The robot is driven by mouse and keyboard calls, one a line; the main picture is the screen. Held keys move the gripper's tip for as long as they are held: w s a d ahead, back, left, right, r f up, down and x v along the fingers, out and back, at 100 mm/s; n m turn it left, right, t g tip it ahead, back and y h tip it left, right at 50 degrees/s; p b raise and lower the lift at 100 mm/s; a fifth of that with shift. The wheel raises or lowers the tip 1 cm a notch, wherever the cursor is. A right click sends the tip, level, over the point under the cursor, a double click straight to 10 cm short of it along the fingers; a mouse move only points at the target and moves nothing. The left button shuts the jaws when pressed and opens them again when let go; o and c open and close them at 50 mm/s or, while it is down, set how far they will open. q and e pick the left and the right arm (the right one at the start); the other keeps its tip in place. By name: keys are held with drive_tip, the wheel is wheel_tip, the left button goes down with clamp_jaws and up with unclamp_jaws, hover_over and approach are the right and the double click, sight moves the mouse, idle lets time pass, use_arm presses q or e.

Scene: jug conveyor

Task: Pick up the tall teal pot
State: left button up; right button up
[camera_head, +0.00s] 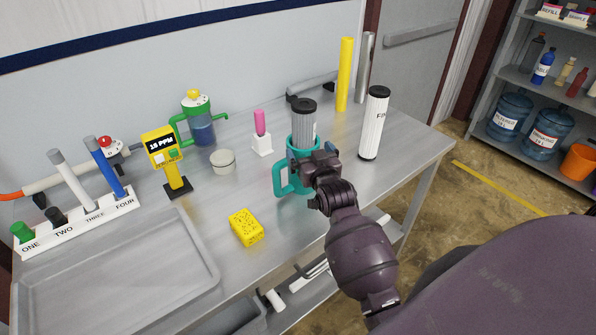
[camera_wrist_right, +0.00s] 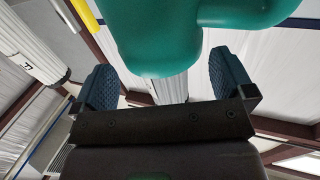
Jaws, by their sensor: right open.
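The tall teal pot (camera_head: 297,186) stands on the grey metal bench, its handle on the left in the head view. A grey cylinder with a dark cap (camera_head: 303,125) rises from its top; it appears to stand in the pot. My right gripper (camera_head: 318,165) is at the pot's near right side and hides part of it. In the right wrist view the teal pot (camera_wrist_right: 155,45) fills the top middle, and my right gripper's two fingers (camera_wrist_right: 168,85) are open, one to each side below it. I cannot tell whether they touch it. My left gripper is not in view.
A white filter cylinder (camera_head: 374,125) stands right of the pot, with a yellow tube (camera_head: 345,75) behind. A pink piece in a white holder (camera_head: 261,135) stands to the left. A yellow sponge (camera_head: 246,227) lies in front, near a grey tray (camera_head: 120,275).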

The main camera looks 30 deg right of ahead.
sight(307, 147)
drive_tip(key=shift+p+x, duration=0.3)
drive_tip(key=shift+x, duration=2)
drive_tip(key=shift+c, duration=0.3)
drive_tip(key=c, duration=1.1)
drive_tip(key=shift+r, duration=0.15)
drive_tip(key=shift+c, duration=0.2)
